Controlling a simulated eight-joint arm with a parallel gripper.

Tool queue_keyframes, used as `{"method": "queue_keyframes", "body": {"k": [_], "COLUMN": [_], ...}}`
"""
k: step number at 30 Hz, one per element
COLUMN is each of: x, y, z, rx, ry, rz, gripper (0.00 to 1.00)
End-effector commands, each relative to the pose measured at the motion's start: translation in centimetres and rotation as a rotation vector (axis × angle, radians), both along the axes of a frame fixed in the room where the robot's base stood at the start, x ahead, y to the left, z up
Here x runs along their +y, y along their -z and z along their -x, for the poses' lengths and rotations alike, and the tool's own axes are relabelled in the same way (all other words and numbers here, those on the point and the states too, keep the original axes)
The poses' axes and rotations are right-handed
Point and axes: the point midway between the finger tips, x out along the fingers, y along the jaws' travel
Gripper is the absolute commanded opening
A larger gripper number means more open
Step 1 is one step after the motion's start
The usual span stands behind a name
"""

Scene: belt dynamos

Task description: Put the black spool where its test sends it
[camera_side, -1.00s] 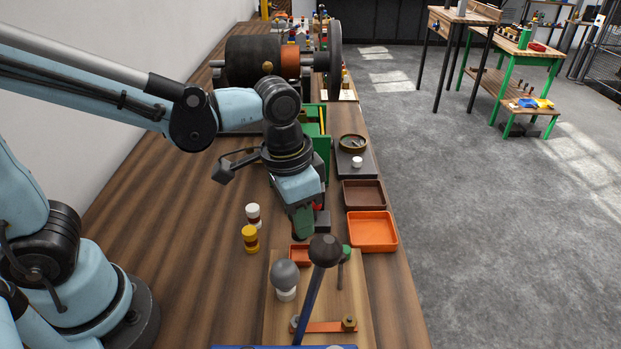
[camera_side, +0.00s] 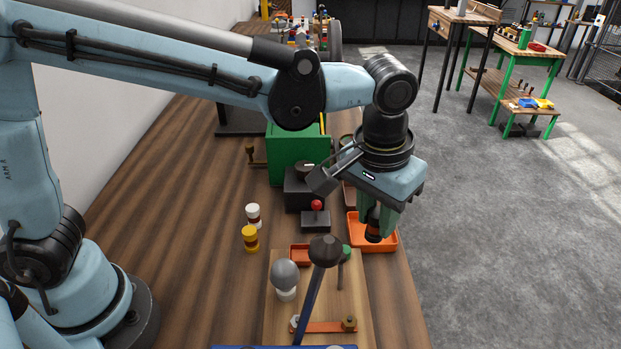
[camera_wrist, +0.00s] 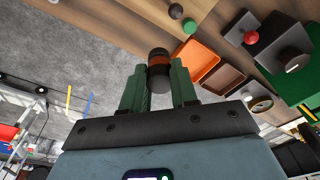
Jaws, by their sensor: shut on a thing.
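My gripper (camera_side: 377,217) is shut on the black spool (camera_side: 373,230), holding it upright over or near the larger orange tray (camera_side: 357,218) at the bench's right edge. In the wrist view the black spool (camera_wrist: 158,55), with an orange-brown middle band, sits between the green fingers (camera_wrist: 158,78). There the orange tray (camera_wrist: 205,47) shows just right of the spool, and the brown tray (camera_wrist: 220,82) lies beyond it. In the side view my gripper hides most of the brown tray. The green tester (camera_side: 290,150) has a dark block and a red button (camera_side: 316,205) in front.
A white spool (camera_side: 253,215) and a yellow spool (camera_side: 250,240) stand left of the button. A small orange tray (camera_side: 299,254), a grey bulb (camera_side: 284,274) and a tall black-knobbed lever (camera_side: 322,250) stand near the front. Open floor lies to the right.

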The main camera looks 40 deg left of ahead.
Motion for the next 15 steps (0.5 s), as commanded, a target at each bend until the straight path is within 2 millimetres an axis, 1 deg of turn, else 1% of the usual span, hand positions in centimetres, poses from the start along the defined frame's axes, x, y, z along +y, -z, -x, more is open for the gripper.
{"method": "queue_keyframes", "body": {"k": [1, 3, 6, 8, 15], "x": [-0.7, -1.2, -1.1, -0.6, 2.6], "y": [0.1, 0.3, 0.8, 1.3, 4.2], "z": [-0.2, -0.4, -1.0, -1.7, -5.5], "rx": [-0.001, -0.002, -0.003, -0.003, -0.002], "ry": [-0.014, -0.033, -0.048, -0.052, -0.053], "rz": [0.0, 0.0, 0.0, -0.001, -0.001], "gripper": [0.0, 0.0, 0.0, 0.0, 0.0]}}
